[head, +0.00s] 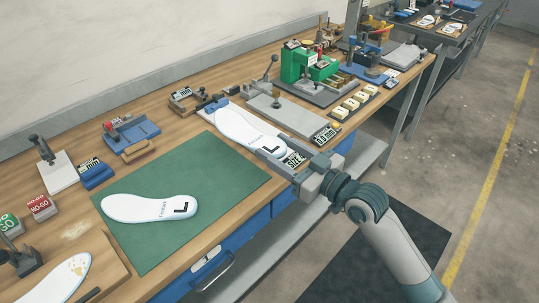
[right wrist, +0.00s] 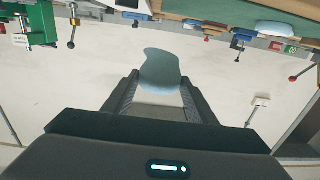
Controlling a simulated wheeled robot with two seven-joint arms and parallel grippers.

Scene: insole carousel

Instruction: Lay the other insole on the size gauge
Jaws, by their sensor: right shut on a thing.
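A white insole marked L (head: 240,126) is held at its heel by my right gripper (head: 272,150), which is shut on it. Its toe points up and left, toward the blue end piece (head: 211,104) of the size gauge. The gauge's SIZE label (head: 294,160) shows beside the gripper; most of the gauge is hidden under the insole. I cannot tell whether the insole touches it. In the right wrist view the held insole (right wrist: 160,72) sticks out between the fingers. Another white insole marked L (head: 145,208) lies flat on the green mat (head: 140,255). My left gripper is not in view.
A grey plate with a lever (head: 290,118) and a green press (head: 305,65) stand beyond the gauge. Blue fixtures (head: 132,132) stand behind the mat. GO and NO-GO blocks (head: 40,207) and a wooden board (head: 105,262) with a stained insole (head: 60,280) are at left.

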